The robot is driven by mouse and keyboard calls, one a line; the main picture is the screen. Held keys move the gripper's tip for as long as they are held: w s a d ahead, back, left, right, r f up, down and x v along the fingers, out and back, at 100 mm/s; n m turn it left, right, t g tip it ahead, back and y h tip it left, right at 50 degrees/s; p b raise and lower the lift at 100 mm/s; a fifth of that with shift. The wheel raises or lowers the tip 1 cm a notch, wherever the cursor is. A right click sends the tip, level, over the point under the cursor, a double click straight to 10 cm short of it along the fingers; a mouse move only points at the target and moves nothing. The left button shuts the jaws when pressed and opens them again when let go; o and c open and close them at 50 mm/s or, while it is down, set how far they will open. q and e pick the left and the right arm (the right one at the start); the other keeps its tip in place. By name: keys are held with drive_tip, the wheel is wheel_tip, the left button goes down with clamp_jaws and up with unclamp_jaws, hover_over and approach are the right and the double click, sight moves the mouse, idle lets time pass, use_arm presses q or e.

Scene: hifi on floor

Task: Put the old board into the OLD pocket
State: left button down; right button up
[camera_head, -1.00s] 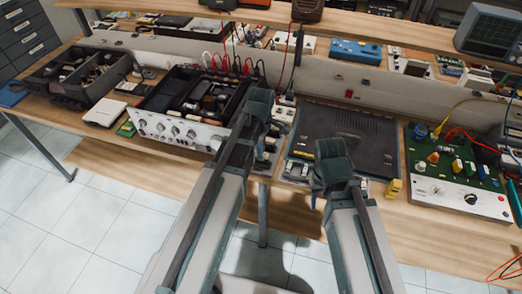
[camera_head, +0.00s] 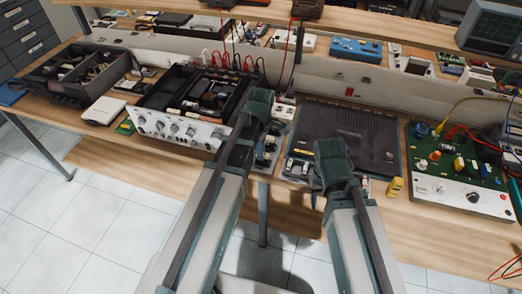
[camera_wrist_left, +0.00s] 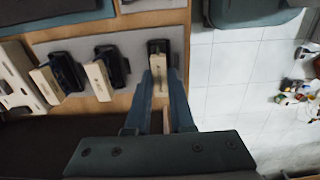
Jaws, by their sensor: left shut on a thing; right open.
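My left gripper (camera_wrist_left: 160,100) is shut on a narrow pale piece (camera_wrist_left: 159,76), seemingly the old board's edge, in the left wrist view. A black block (camera_wrist_left: 158,47) is right behind it, at the end of a grey strip by the table's front edge. I cannot tell whether the piece is seated there. Two similar black blocks with pale, marked plates (camera_wrist_left: 98,80) (camera_wrist_left: 45,85) stand along the strip. No OLD label is readable. In the head view my left arm hides its fingers. Only a dark part of my right gripper (camera_head: 315,192) shows there.
The open amplifier (camera_head: 178,127) stands left of my left arm. A flat dark device (camera_head: 375,135) lies behind my right arm. A green board unit (camera_head: 455,160) is at the right.

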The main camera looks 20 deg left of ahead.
use_arm(q)
drive_tip(key=c, duration=0.7)
unclamp_jaws()
drive_tip(key=shift+r, duration=0.15)
wheel_tip(320, 180, up, 14)
drive_tip(key=p, duration=1.4)
drive_tip(key=shift+f, duration=0.2)
